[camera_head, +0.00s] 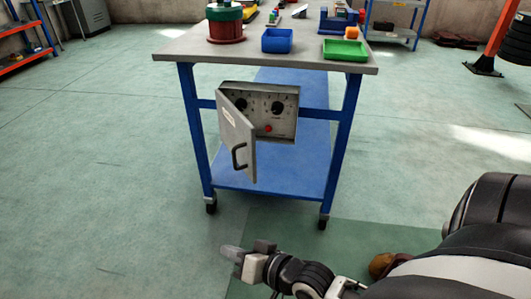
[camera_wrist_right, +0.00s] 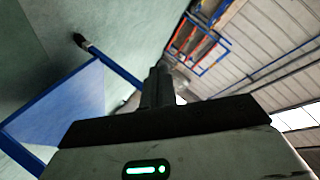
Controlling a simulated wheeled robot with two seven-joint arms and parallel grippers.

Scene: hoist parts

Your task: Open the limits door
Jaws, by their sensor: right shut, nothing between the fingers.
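The limits door (camera_head: 237,140) is a grey panel with a dark handle (camera_head: 239,156), on the control box under the blue workbench. It stands swung out from its left edge, partly open. Inside the box (camera_head: 284,113) I see two black dials and a red button. My right gripper (camera_head: 236,254) is in the lower middle of the head view, shut and empty, apart from the door and nearer to me. Its dark fingers (camera_wrist_right: 158,88) also show in the right wrist view. My left gripper is not in view.
The workbench top (camera_head: 185,42) holds a blue bin (camera_head: 277,40), a green tray (camera_head: 345,50) and a green and red round part (camera_head: 225,22). Bench legs on casters (camera_head: 323,222) flank the box. The floor (camera_head: 110,170) to the left is clear.

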